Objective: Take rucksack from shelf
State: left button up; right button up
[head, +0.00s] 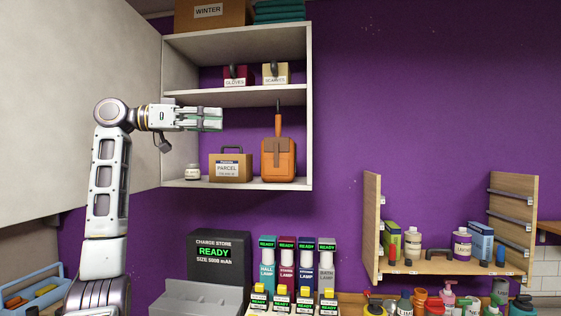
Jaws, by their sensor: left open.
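The orange-brown rucksack (279,158) stands upright on the lowest board of the open white wall shelf (237,184). Its strap (278,122) rises above it, close to the board overhead. My left gripper (220,119) is open and empty, pointing right at the shelf's left part, below the middle board. It is left of the strap and higher than the rucksack's body, apart from both. My right gripper is not in view.
A parcel box (230,168) with a handle and a small white jar (192,171) stand left of the rucksack. Boxes labelled gloves (237,76) and scarves (275,74) sit above. A charge store (217,262) and lamps (267,262) stand below.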

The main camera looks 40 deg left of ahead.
aim_at(278, 164)
jog(key=i+j, duration=0.65)
jog(key=i, duration=0.15)
